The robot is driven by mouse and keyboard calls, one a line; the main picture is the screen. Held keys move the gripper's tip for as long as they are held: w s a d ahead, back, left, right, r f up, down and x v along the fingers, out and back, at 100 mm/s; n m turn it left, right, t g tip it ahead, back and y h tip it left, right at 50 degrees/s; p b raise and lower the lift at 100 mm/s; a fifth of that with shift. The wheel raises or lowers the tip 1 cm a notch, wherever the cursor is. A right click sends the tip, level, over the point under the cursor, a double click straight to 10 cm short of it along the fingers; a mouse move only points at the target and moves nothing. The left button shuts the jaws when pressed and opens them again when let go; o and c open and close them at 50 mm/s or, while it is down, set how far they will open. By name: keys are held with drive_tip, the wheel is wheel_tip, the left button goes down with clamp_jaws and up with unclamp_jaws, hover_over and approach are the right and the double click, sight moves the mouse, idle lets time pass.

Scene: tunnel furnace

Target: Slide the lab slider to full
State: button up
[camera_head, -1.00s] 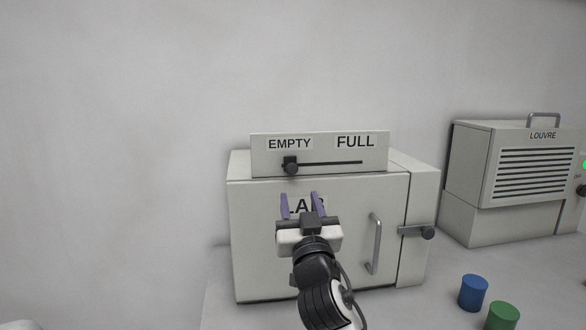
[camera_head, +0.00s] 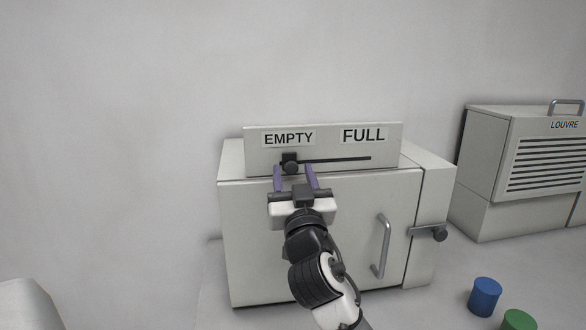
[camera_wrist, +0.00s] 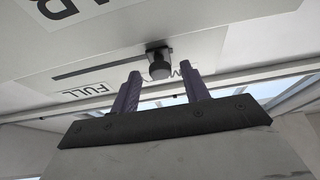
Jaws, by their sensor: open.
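The lab slider's dark knob (camera_head: 291,163) sits at the left end of its slot (camera_head: 345,159), under the EMPTY label (camera_head: 288,138). The FULL label (camera_head: 363,135) is above the slot's right part. My gripper (camera_head: 294,173) is open, with its two purple fingers pointing up at the slider panel, one on either side of the knob in the head view. In the wrist view the knob (camera_wrist: 159,66) shows just beyond and between the fingertips of my gripper (camera_wrist: 160,82). I cannot tell whether either finger touches it.
The lab box (camera_head: 345,215) below has a door handle (camera_head: 381,247) and a dark side latch (camera_head: 430,233). A LOUVRE box (camera_head: 545,160) stands at the right. Blue (camera_head: 485,297) and green (camera_head: 519,320) cylinders are at the lower right.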

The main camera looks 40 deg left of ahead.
drive_tip(key=shift+w+a, duration=0.1)
drive_tip(key=shift+c, duration=0.5)
clamp_jaws()
drive_tip(key=b, duration=0.3)
approach(365, 152)
drive_tip(key=a, duration=0.1)
drive_tip(key=w+a+r, duration=0.1)
drive_tip(key=a, duration=0.2)
drive_tip(key=shift+w+r, duration=0.25)
drive_tip(key=shift+r, duration=0.1)
drive_tip(key=shift+w+d+r, duration=0.1)
drive_tip(key=shift+w+d, duration=0.4)
drive_tip(key=shift+w, duration=0.05)
drive_tip(key=shift+o, duration=0.5)
unclamp_jaws()
drive_tip(key=shift+w, duration=0.1)
